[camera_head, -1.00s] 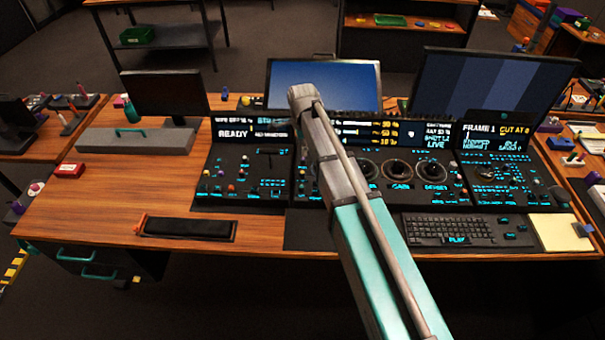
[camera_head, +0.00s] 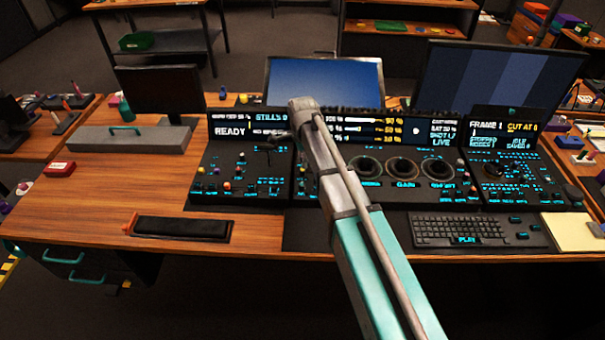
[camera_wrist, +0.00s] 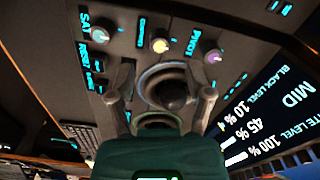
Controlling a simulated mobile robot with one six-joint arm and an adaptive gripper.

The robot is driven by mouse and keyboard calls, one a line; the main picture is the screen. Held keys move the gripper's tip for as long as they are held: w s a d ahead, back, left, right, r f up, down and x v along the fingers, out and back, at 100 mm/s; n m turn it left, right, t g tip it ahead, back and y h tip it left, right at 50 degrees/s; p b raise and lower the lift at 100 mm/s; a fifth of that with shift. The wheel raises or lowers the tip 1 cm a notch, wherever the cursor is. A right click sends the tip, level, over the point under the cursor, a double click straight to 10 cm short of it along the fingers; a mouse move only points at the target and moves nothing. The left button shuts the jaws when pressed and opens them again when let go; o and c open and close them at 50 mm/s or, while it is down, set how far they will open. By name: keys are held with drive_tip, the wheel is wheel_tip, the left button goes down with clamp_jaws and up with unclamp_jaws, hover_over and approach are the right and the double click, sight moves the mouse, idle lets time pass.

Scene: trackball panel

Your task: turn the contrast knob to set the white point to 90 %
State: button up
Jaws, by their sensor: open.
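In the wrist view, the contrast knob (camera_wrist: 160,45) is a small knob with a yellowish cap, between the SAT knob (camera_wrist: 99,34) and the PIVOT knob (camera_wrist: 213,56). Its small label beside it is blurred. My gripper (camera_wrist: 162,92) is open and empty, its two fingers apart. The knob appears beyond the fingertips and between their lines, apparently not touched. A tilted panel display (camera_wrist: 265,115) in the wrist view reads MID, 10 %, 45 % and 100 %, the last on the white level line.
Dark trackball rings (camera_wrist: 165,88) show between my fingers. In the head view, trackballs (camera_head: 403,168) lie right of my arm, with a keyboard (camera_head: 458,229) in front. Monitors (camera_head: 323,82) stand behind the panel.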

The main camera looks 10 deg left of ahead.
sight(302, 170)
drive_tip(key=shift+f+b, duration=2.3)
drive_tip(key=shift+f, duration=0.25)
clamp_jaws()
